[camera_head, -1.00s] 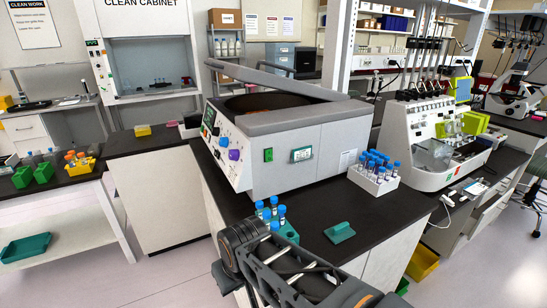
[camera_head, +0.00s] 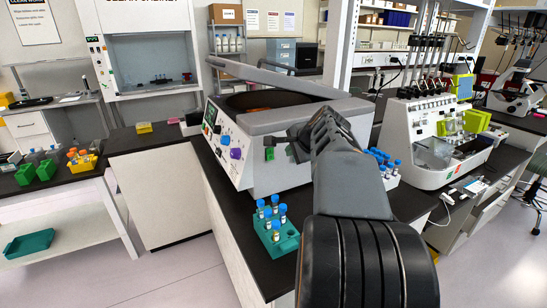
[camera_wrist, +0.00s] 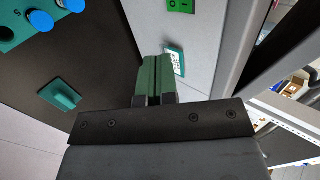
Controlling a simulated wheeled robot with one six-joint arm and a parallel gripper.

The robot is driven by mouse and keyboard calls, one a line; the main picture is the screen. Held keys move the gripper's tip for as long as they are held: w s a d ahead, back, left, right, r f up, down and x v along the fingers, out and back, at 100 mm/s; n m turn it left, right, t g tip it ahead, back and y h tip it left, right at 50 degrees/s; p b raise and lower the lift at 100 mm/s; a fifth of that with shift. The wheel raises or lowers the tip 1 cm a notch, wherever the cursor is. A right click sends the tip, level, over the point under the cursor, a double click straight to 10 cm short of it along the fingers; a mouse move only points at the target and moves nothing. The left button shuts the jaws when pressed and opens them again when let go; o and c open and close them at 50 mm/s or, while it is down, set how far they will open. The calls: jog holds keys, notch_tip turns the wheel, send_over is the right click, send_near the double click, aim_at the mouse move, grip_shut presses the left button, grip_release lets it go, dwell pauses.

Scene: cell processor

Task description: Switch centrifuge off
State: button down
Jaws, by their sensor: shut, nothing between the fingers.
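The centrifuge (camera_head: 280,180) is a grey and white machine on the dark bench, its lid (camera_head: 290,78) tilted up and its bowl partly visible. Its green power switch (camera_head: 269,153) is on the side facing me, just left of my gripper (camera_head: 293,148). In the wrist view the switch (camera_wrist: 181,5) shows at the top edge, with white O and I-like marks. My gripper (camera_wrist: 153,60) is shut, its green fingers together and empty, pointing toward the centrifuge side below the switch in that picture. Contact cannot be told.
A teal rack (camera_head: 285,241) with blue-capped tubes stands on the bench in front of the centrifuge. A white rack (camera_head: 393,181) of blue-capped tubes is partly behind my arm. A teal block (camera_wrist: 60,95) lies on the bench. A white instrument (camera_head: 425,120) stands to the right.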

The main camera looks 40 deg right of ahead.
jog(key=p, duration=0.2)
send_near(271, 159)
jog(key=a+x, duration=0.1)
jog(key=x, duration=0.4)
jog(key=shift+w+d+f, duration=0.55)
jog(key=shift+w+d, duration=0.05)
jog(key=shift+w, duration=0.2)
